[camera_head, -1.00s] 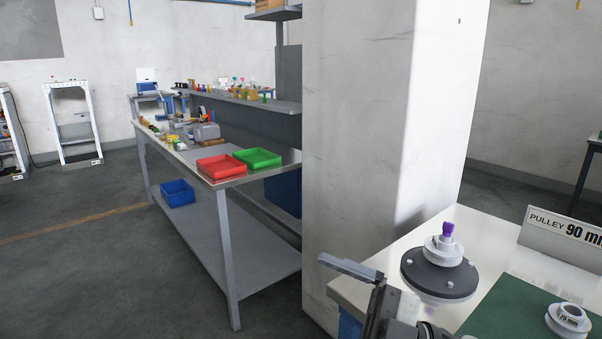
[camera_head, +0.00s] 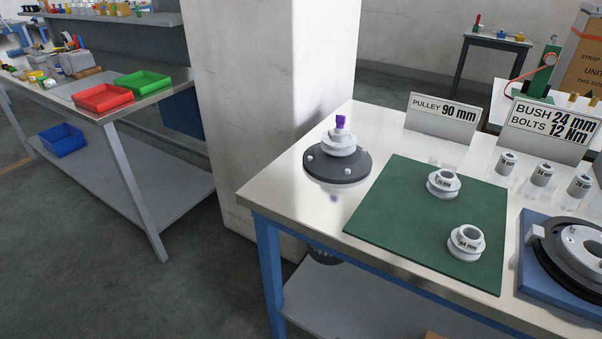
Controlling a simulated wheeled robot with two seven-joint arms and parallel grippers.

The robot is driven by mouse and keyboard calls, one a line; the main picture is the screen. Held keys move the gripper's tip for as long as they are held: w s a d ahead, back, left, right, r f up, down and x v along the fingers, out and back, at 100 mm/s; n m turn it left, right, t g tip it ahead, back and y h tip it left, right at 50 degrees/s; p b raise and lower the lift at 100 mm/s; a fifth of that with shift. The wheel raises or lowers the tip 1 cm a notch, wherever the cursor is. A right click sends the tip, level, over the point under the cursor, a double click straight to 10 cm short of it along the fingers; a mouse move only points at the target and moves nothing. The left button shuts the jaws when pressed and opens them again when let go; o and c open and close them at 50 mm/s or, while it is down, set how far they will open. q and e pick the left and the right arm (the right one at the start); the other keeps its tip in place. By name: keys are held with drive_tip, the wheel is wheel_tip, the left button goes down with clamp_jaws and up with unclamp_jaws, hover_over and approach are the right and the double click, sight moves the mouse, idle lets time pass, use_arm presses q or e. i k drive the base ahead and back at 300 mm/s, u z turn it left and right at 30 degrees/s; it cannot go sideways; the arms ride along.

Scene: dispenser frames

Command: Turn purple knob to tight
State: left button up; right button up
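The purple knob (camera_head: 340,122) stands upright on top of a white stepped pulley (camera_head: 339,143). The pulley sits on a round dark base (camera_head: 337,165) with small light bolts, near the far left corner of the white-topped table (camera_head: 300,207). How tight the knob is cannot be told from this view. Neither of my grippers shows in the head view now.
A green mat (camera_head: 400,215) bears two white pulleys (camera_head: 444,182). Signs reading "PULLEY 90 mm" (camera_head: 442,118) and "BUSH 24 mm BOLTS 12 Nm" (camera_head: 549,128) stand behind. Several small bushes and a blue-based fixture (camera_head: 535,262) are at right. A pillar (camera_head: 260,110) stands left.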

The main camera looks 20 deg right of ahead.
sight(340, 119)
drive_tip(key=z, duration=0.05)
drive_tip(key=k, duration=0.6)
drive_tip(key=z, duration=0.6)
drive_tip(key=i, duration=0.45)
drive_tip(key=z, duration=0.05)
